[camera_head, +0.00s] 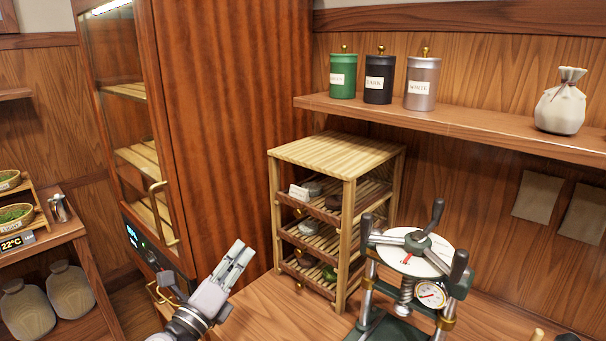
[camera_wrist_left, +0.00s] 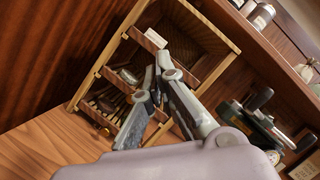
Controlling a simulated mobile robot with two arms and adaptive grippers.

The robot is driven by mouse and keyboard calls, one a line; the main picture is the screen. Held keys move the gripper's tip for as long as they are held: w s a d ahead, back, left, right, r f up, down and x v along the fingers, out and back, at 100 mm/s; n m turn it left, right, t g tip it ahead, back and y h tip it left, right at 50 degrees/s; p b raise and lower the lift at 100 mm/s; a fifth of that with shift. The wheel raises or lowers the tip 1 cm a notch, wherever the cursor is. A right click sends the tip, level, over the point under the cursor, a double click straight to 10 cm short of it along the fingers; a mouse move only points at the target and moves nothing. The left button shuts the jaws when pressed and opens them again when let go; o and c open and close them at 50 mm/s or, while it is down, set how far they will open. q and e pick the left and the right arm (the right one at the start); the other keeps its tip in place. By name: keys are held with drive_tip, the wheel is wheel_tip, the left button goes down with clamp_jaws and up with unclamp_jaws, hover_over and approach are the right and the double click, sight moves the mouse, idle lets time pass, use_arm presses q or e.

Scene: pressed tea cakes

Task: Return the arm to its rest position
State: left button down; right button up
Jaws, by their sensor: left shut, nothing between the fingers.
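My left gripper (camera_head: 238,258) is in the lower middle of the head view, in front of the wooden cabinet and left of the slatted rack. Its fingers are together and hold nothing. In the left wrist view the left gripper (camera_wrist_left: 153,78) points toward the rack, with the fingers covering part of its shelves. My right gripper does not show in either view.
The slatted rack (camera_head: 338,152) with dark cakes on its trays stands on the wooden counter (camera_head: 262,318). A press (camera_head: 407,262) stands to its right. A tall cabinet (camera_head: 215,130) is at the left. Canisters (camera_head: 378,80) and a cloth sack (camera_head: 561,105) sit on the wall shelf.

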use_arm(q)
drive_tip(key=s+a+f+n+g+y, duration=0.45)
drive_tip(key=s+f+n, duration=0.25)
drive_tip(key=f+n, duration=0.25)
drive_tip(key=s+a+f+n+g+y, duration=0.3)
drive_tip(key=s+f+n+y, duration=0.3)
drive_tip(key=f+n, duration=0.4)
drive_tip(key=s+d+f+n+g+h, duration=0.2)
drive_tip(key=s+f+n+g, duration=0.2)
drive_tip(key=s, duration=0.7)
drive_tip(key=s+d+f+n+g+h, duration=0.1)
drive_tip(key=s+f+n+g, duration=0.3)
drive_tip(key=s, duration=0.7)
wheel_tip(320, 180, down, 24)
drive_tip(key=g, duration=0.1)
drive_tip(key=s+a+f+g, duration=0.1)
drive_tip(key=s+a+f, duration=0.2)
drive_tip(key=s+f, duration=1.4)
drive_tip(key=shift+s+f+g, duration=0.35)
drive_tip(key=shift+s+f, duration=0.05)
drive_tip(key=shift+f, duration=0.15)
